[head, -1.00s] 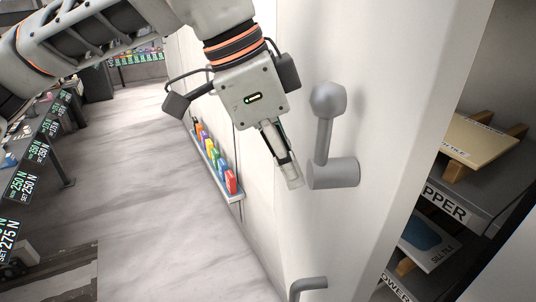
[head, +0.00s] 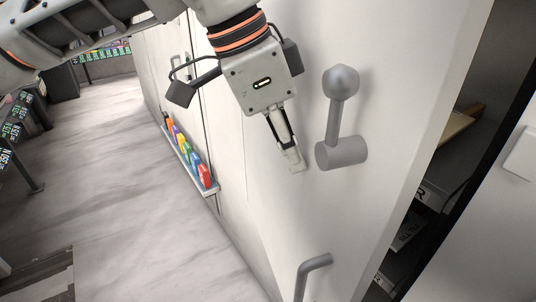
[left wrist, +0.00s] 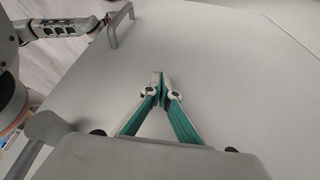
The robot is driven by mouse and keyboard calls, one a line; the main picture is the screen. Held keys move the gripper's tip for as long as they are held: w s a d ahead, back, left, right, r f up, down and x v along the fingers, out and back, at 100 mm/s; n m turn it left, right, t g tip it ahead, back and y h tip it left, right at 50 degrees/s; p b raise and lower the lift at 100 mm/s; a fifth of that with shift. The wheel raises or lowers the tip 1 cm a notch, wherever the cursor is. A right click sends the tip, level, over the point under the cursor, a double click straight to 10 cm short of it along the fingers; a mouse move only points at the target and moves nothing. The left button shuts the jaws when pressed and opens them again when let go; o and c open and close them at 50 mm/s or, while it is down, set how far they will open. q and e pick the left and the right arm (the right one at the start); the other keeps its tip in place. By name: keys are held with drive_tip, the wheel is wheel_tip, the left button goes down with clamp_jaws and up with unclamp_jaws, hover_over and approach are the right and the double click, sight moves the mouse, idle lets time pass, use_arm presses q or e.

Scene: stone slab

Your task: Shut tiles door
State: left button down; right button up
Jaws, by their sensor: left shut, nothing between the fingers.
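The white door (head: 390,70) fills the middle of the head view and stands partly open, with a dark gap at its right edge. It carries a grey lever with a round knob (head: 341,82) and a grey bar handle (head: 314,264) lower down. My left gripper (head: 296,162) is shut and empty, its fingertips at or close to the door face, left of the lever. In the left wrist view the closed fingertips (left wrist: 160,80) are in front of the door face, with the bar handle (left wrist: 113,30) at the upper left.
Shelves with boards (head: 410,232) show through the gap. A white panel with a small raised plate (head: 521,153) stands to the right. A ledge with several coloured items (head: 190,158) runs along the wall at left.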

use_arm(q)
drive_tip(key=shift+w+d, duration=0.15)
drive_tip(key=shift+d, duration=0.55)
use_arm(e)
drive_tip(key=shift+w+d, duration=0.1)
drive_tip(key=shift+w, duration=0.15)
use_arm(q)
drive_tip(key=shift+a, duration=0.1)
use_arm(e)
drive_tip(key=shift+s, duration=0.1)
clamp_jaws()
use_arm(q)
drive_tip(key=v, duration=1.2)
